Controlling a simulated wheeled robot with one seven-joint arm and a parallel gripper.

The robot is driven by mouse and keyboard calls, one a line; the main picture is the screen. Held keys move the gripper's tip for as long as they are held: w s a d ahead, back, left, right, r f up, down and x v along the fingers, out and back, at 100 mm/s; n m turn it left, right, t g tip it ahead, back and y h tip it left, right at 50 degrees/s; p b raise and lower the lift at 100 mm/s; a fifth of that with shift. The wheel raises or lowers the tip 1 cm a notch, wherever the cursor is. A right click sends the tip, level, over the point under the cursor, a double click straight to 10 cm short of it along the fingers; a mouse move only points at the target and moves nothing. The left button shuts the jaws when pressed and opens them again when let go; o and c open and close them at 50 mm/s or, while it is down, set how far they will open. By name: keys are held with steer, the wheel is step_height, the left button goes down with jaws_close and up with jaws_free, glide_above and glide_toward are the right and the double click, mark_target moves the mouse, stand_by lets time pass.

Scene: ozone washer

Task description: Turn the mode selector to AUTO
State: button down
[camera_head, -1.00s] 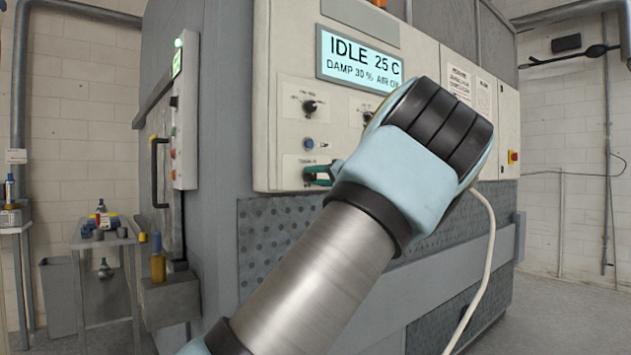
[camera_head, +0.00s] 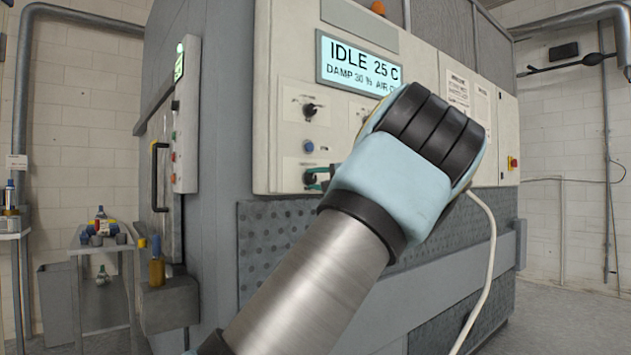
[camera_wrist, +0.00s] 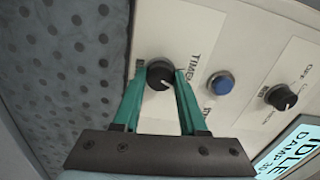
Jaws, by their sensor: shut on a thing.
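My gripper (camera_wrist: 159,73) has its two teal fingers closed on the sides of a black knob (camera_wrist: 158,80) in the wrist view. The knob has a pale pointer line, and the lettering beside it seems to read TIMER. In the head view my wrist hides part of the panel, and the finger ends (camera_head: 320,178) show at the lower knob. A second black knob (camera_wrist: 280,97) lies beyond a blue button (camera_wrist: 220,83); it also shows in the head view (camera_head: 311,109).
The display (camera_head: 357,67) reads IDLE 25 C. The door handle (camera_head: 156,178) is left of the panel. A small side table (camera_head: 97,243) with bottles stands at the left. Open floor lies at the right.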

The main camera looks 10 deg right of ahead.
stand_by(0.3)
steer(key=shift+c, duration=2.2)
jaws_free()
steer(key=b+v, duration=0.2)
steer(key=v, duration=0.8)
steer(key=shift+s+d+b, duration=0.2)
steer(key=shift+s+b, duration=0.15)
